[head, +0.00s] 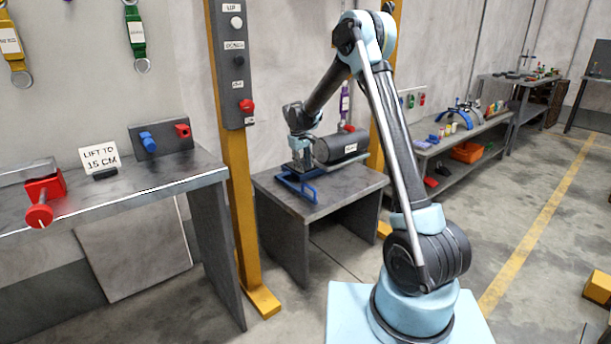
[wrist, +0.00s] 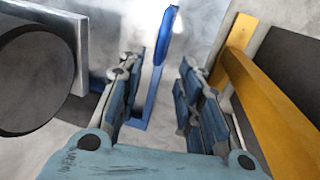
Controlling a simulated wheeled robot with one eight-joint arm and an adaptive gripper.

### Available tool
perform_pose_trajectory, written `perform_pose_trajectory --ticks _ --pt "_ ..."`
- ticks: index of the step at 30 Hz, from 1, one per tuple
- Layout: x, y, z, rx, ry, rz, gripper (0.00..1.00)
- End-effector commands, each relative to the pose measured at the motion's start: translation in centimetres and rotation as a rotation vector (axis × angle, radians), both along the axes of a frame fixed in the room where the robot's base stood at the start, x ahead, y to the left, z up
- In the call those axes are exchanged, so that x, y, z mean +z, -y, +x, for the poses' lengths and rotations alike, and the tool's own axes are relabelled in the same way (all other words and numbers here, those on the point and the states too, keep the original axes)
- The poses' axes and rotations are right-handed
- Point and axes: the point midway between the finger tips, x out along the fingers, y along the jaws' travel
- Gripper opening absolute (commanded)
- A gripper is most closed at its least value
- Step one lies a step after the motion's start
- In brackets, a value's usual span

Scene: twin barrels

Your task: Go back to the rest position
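My gripper (head: 299,168) hangs from my bent arm above the left front part of a small grey table. In the wrist view my gripper (wrist: 160,90) is open, with its two blue-grey fingers spread apart. A blue bar (wrist: 166,38) shows in the gap between them; no finger visibly closes on it. In the head view a blue frame (head: 310,192) lies on the table below the gripper, partly hidden by it. A dark labelled barrel (head: 336,149) lies on its side just right of the gripper. The rest position itself is not marked in view.
The small table (head: 345,190) stands behind a yellow post (head: 238,190) carrying a button panel. A yellow beam (wrist: 255,85) is close on the right in the wrist view. A bench (head: 130,189) stands left, shelves (head: 455,148) right. Floor at the right is mostly clear.

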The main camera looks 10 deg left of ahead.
Motion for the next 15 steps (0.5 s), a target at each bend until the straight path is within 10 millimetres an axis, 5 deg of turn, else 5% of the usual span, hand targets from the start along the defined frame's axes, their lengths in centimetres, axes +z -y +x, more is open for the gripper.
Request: perform_pose_trajectory --ticks 15 --pt "1.7 -0.3 -0.2 0.001 0.000 0.000 0.33"
